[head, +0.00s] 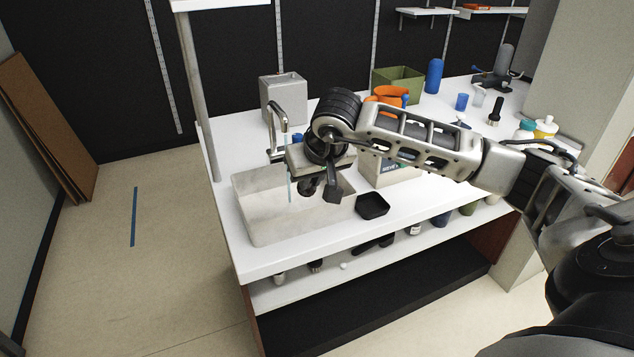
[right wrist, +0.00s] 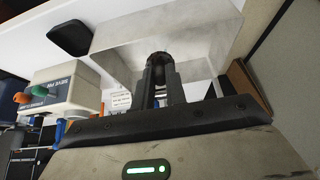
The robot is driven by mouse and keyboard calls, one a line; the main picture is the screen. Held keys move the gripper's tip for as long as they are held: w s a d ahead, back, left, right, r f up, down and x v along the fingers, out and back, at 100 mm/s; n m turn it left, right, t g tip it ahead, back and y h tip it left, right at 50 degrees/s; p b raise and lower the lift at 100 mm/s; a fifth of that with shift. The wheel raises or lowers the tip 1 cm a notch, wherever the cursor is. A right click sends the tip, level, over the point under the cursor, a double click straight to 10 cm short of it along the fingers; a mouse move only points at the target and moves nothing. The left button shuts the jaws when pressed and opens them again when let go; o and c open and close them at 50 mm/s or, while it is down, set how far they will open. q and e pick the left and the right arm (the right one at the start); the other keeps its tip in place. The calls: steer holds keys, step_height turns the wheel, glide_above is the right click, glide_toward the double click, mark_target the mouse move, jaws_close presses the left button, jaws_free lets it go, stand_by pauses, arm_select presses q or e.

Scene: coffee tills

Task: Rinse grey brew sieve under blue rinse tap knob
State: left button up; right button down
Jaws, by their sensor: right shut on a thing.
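My right gripper (head: 320,188) reaches over the pale sink basin (head: 262,222), fingers pointing down into it. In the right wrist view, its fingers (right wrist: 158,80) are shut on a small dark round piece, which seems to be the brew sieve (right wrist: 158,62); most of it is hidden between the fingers. The metal tap (head: 279,118) stands at the back of the sink. A thin light-blue stream (head: 289,182) falls below its spout, close to the left of the gripper. A blue knob (head: 297,136) shows partly behind my wrist. I cannot tell whether the stream touches the sieve. My left gripper is out of view.
A black tray (head: 372,206) lies right of the sink. A labelled box (head: 390,174) stands behind it, partly under my arm. A grey container (head: 284,97), a green bin (head: 399,82) and a blue bottle (head: 433,76) stand at the back. The counter's front strip is clear.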

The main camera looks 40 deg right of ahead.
arm_select(q)
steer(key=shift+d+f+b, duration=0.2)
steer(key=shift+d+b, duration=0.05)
steer(key=shift+b, duration=0.6)
arm_select(e)
steer(key=w+d+f, duration=0.2)
steer(key=w, duration=0.7)
steer(key=shift+w, duration=0.25)
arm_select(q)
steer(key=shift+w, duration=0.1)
arm_select(e)
steer(key=shift+d, duration=0.1)
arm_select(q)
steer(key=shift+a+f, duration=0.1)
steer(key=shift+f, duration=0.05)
arm_select(e)
steer(key=shift+s+d, duration=0.1)
steer(key=shift+d, duration=0.1)
steer(key=shift+s+d, duration=0.1)
steer(key=shift+d, duration=0.35)
steer(key=shift+a, duration=0.1)
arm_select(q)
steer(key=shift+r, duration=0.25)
arm_select(e)
steer(key=shift+a, duration=0.55)
